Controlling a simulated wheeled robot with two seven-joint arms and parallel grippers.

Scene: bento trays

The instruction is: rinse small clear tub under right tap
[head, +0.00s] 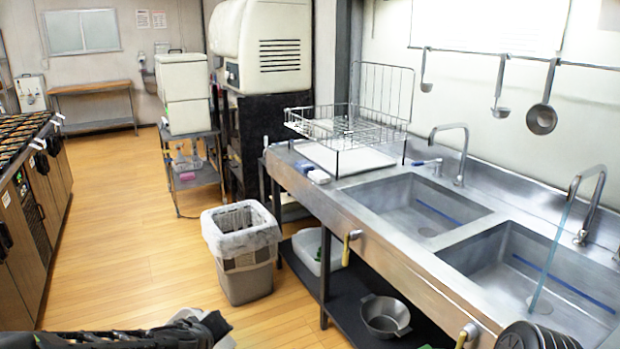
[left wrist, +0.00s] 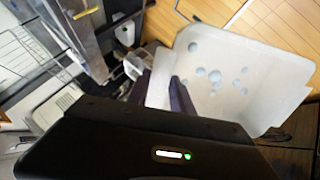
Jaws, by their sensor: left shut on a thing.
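The small clear tub (left wrist: 245,85) fills the right of the left wrist view. It is whitish, see-through, tilted, and has several pale blue spots. My left gripper (left wrist: 168,92) is shut on its wall. In the head view my left gripper (head: 212,325) is at the bottom edge, over the floor, well left of the sinks; a pale edge beside it may be the tub. The right tap (head: 588,195) stands behind the right basin (head: 510,265), and a thin bluish stream (head: 550,258) falls from it.
The left tap (head: 462,150) and left basin (head: 415,205) show no stream. A wire rack (head: 350,125) stands at the counter's left end. A lined bin (head: 242,250) is on the floor before it. A metal pot (head: 385,316) is on the lower shelf. Floor left of the bin is clear.

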